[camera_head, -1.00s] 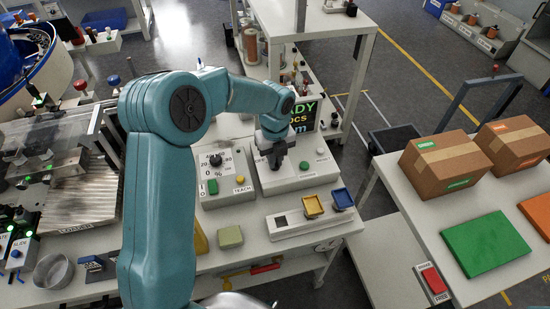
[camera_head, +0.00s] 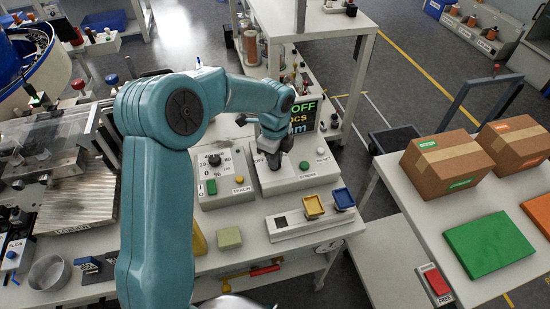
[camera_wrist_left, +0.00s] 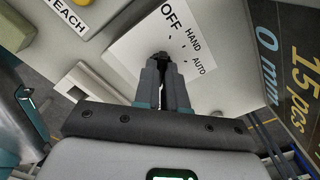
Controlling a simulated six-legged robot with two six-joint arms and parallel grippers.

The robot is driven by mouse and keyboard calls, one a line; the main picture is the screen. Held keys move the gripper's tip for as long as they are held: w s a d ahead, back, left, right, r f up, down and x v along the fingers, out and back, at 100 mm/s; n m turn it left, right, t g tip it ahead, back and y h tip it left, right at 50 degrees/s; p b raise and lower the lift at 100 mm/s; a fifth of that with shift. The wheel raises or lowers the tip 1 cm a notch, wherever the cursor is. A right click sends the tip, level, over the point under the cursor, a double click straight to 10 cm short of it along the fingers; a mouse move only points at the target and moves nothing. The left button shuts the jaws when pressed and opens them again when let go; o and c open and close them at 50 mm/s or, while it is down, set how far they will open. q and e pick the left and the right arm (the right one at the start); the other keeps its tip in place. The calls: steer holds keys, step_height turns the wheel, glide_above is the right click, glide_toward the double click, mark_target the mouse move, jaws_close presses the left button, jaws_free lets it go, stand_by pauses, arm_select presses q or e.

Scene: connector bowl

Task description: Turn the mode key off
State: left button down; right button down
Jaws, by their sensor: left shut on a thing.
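The mode key (camera_wrist_left: 160,56) is a small dark key on a white plate marked OFF, HAND and AUTO in the left wrist view. The plate is on a light grey control box (camera_head: 312,180) in the head view. My left gripper (camera_head: 274,161) comes down on this box and is shut on the key; its fingertips (camera_wrist_left: 163,64) hide most of it. The OFF mark lies just beyond the fingertips. The key's exact pointing is hard to tell. The display (camera_head: 304,113) behind the box reads OFF at its top. My right gripper is not in view.
Cartons (camera_head: 446,158) and a green pad (camera_head: 488,246) lie on the right table.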

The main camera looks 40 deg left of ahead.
arm_select(q)
steer(key=shift+a, duration=0.1)
stand_by(0.4)
steer(key=c, duration=1.2)
jaws_free()
steer(key=shift+r, duration=0.35)
step_height(320, 180, up, 16)
steer(key=shift+f+p, duration=0.2)
steer(key=shift+p, duration=0.15)
